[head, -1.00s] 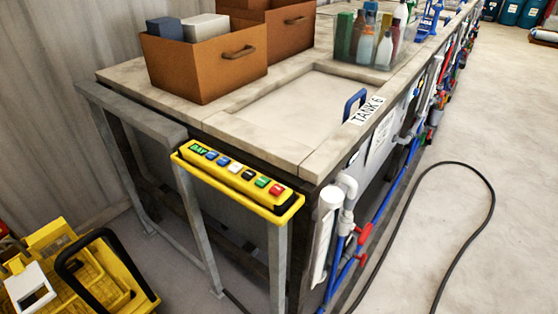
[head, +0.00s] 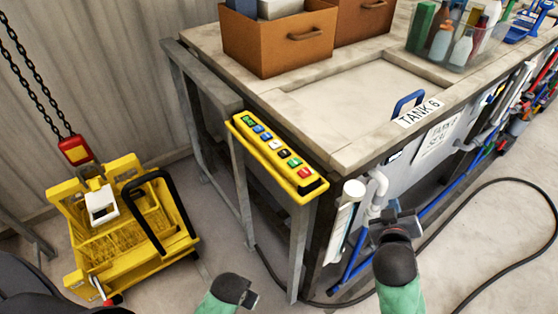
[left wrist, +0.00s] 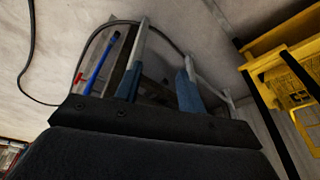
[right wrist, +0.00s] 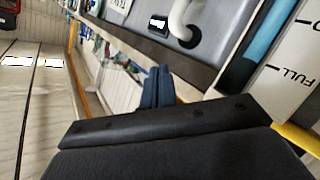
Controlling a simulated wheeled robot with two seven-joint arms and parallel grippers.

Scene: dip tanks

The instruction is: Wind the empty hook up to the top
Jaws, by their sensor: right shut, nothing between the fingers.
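A red hook block (head: 76,150) hangs on two dark chains (head: 38,85) at the left of the head view. Its grey hook (head: 91,171) is at the top of a yellow basket carrier (head: 150,215); I cannot tell whether they touch. A yellow control box (head: 277,155) with coloured buttons and a small green display rests on a grey stand by the tank. My right gripper (head: 397,225) is shut and empty, right of the box and apart from it; its fingers show in the right wrist view (right wrist: 158,88). My left gripper (left wrist: 160,88) is open and empty, low in front of the stand.
The covered tank 6 (head: 350,95) has a blue handle and carries brown boxes (head: 280,42) and a bin of bottles (head: 448,45). Pipes run along its front. A black cable (head: 500,183) loops over the floor.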

